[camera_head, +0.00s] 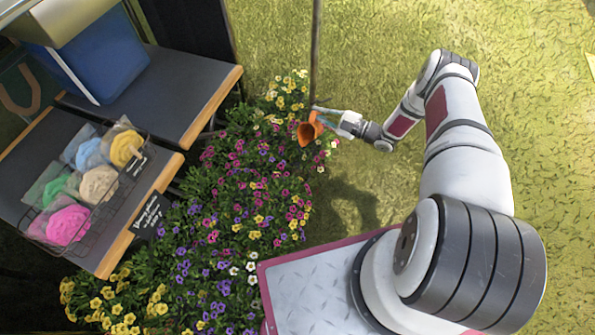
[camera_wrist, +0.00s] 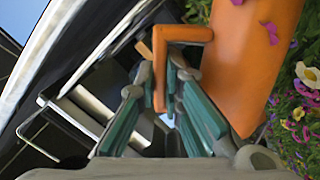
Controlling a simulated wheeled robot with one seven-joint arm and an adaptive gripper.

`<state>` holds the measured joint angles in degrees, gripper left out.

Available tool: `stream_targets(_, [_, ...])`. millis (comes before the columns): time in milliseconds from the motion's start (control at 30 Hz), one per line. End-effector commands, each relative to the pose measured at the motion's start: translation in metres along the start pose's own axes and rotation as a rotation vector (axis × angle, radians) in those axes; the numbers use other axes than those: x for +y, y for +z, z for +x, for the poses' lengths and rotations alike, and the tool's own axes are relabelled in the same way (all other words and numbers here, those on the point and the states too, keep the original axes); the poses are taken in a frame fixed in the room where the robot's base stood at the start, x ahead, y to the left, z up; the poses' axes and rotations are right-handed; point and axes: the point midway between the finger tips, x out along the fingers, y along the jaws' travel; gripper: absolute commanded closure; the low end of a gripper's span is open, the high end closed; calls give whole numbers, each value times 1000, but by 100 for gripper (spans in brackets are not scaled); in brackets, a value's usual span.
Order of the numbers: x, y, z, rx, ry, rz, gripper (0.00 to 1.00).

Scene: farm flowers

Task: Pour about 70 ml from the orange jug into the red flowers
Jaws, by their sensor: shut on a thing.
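My gripper (camera_head: 328,119) is shut on the handle of the orange jug (camera_head: 315,119), above the upper right part of the flower bed. In the wrist view the jug's body (camera_wrist: 252,55) fills the upper right, and the green-padded fingers (camera_wrist: 168,95) close around its handle. In the head view its dark mouth faces the lower left, and the jug looks tilted. No water stream is visible, and the level inside is hidden. Pink-red flowers (camera_head: 292,190) grow in the middle and right of the bed, left of and below the jug.
Yellow flowers (camera_head: 120,310) and purple ones share the bed. Dark tables with wooden edges (camera_head: 196,105) stand at left, bearing a blue box (camera_head: 100,60) and a wire basket (camera_head: 100,235) of coloured bundles. A thin pole (camera_head: 315,50) rises behind the jug. Open grass lies right.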

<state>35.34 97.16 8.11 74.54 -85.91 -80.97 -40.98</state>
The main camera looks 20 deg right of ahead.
Motion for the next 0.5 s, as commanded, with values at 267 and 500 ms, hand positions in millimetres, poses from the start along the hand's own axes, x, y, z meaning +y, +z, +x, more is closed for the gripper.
stream_targets(267, [-1, -3, 0, 0, 1, -50, 100])
stream_targets(500, [-2, -5, 0, 0, 1, -99, 100])
